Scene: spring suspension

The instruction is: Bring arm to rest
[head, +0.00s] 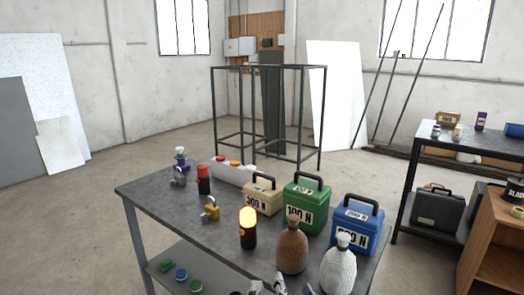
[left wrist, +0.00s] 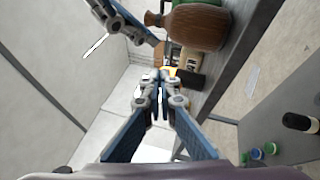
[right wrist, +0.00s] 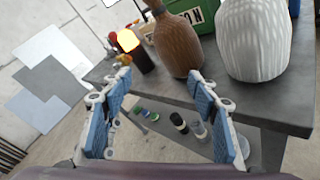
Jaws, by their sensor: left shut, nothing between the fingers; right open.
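My left gripper (head: 254,288) shows only as a small part at the bottom edge of the head view. In the left wrist view its fingers (left wrist: 160,82) meet, shut and empty. My right gripper (head: 294,287) is just right of it in the head view, also mostly cut off. In the right wrist view its blue-padded fingers (right wrist: 162,92) are wide apart with nothing between them. Both grippers are at the near edge of the grey table (head: 150,205), close to a brown bottle (head: 292,248) and a white ribbed bottle (head: 339,266).
The table holds a glowing orange lamp (head: 248,228), a yellow padlock (head: 210,210), and beige (head: 262,197), green (head: 307,207) and blue (head: 357,226) weight boxes. Small items lie on its lower shelf (head: 215,270). A shelf unit (head: 465,145) stands right; open floor (head: 80,230) lies left.

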